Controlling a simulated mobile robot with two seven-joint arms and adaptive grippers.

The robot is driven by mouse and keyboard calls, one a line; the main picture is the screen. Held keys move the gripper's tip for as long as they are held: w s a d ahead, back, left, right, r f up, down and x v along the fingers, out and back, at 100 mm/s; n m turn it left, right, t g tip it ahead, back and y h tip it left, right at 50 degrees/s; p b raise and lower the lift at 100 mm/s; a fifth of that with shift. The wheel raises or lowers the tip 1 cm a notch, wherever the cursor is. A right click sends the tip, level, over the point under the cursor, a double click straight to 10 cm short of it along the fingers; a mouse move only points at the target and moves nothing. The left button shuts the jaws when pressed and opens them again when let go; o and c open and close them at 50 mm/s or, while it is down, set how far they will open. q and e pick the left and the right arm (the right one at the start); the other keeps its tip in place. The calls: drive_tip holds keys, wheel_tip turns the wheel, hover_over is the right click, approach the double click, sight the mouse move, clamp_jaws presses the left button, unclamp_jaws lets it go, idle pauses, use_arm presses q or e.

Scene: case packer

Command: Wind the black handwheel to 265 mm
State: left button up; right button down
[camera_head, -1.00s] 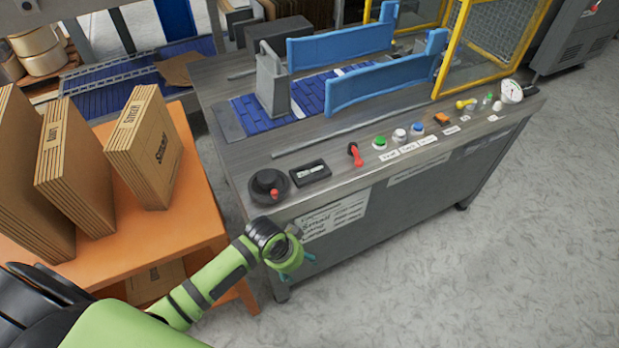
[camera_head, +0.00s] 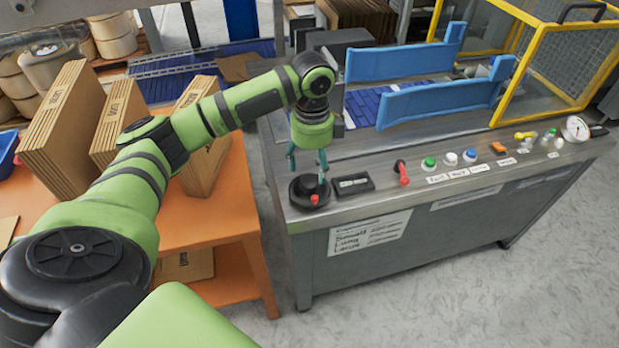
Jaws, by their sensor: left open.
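The black handwheel (camera_head: 301,192) lies flat at the near left corner of the grey machine top. Its small red knob (camera_head: 314,199) is on the near right side of the rim. A small black readout box (camera_head: 353,184) sits just right of the wheel; its figures are too small to read. My left gripper (camera_head: 308,167) points down over the handwheel, with its teal fingers apart. The fingertips are close to the wheel's far part; I cannot tell whether they touch it. My right gripper is not in view.
A red-handled lever (camera_head: 401,172) and several coloured buttons run along the machine's front edge. Blue guide rails (camera_head: 440,98) and a yellow guard frame (camera_head: 560,60) stand behind. An orange table (camera_head: 215,222) with cardboard blanks (camera_head: 75,130) is at the left.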

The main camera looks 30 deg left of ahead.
sight(310, 180)
use_arm(q)
drive_tip(key=shift+a+r, duration=0.35)
drive_tip(key=shift+r, duration=0.1)
drive_tip(key=shift+f, duration=3.5)
drive_tip(key=c, duration=1.1)
